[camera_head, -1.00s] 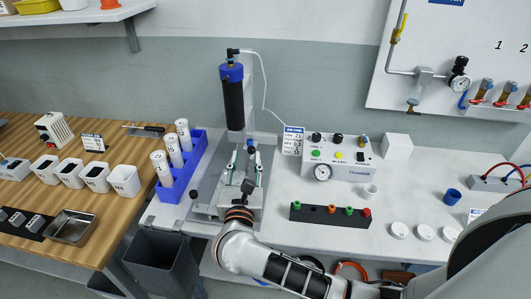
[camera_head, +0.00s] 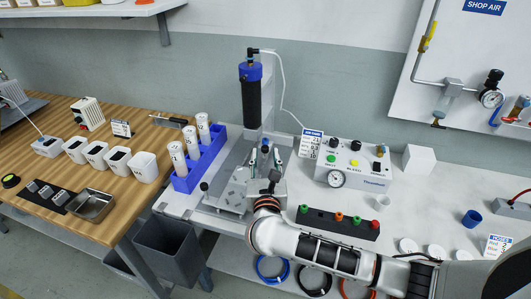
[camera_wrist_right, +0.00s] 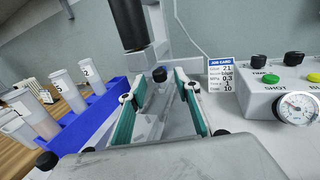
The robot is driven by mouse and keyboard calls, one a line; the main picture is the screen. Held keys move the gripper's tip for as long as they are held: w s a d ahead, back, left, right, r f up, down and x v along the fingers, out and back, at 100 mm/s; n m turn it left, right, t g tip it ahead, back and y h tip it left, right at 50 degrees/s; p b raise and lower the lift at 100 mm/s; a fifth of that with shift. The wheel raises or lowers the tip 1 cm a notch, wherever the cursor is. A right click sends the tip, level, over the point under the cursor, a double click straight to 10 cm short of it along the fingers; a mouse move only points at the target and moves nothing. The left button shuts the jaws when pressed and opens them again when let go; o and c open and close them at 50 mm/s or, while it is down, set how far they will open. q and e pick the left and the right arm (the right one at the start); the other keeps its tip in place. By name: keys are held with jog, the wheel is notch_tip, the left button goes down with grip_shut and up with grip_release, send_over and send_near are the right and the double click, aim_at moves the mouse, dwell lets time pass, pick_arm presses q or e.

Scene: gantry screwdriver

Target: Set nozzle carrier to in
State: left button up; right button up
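The gantry fixture (camera_head: 222,199) stands on the white bench, with a black cylinder (camera_head: 250,103) with a blue cap upright above it. I take the grey carriage below the cylinder for the nozzle carrier; my gripper hides much of it and its in or out position is unclear. My right gripper (camera_head: 265,158) reaches over the fixture, fingers apart and pointing toward the back. In the right wrist view, its teal-padded fingers (camera_wrist_right: 160,110) are open, and a small black knob (camera_wrist_right: 160,74) shows between and beyond them, apparently untouched. My left gripper is not in view.
A blue rack (camera_head: 203,162) with white tubes stands just left of the fixture. The control box (camera_head: 355,168) with a gauge and buttons is to the right. A black strip with coloured knobs (camera_head: 338,222) lies in front. A black lever knob (camera_head: 204,186) sticks up at the fixture's left.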

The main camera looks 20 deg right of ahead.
jog(key=shift+x, duration=1.05)
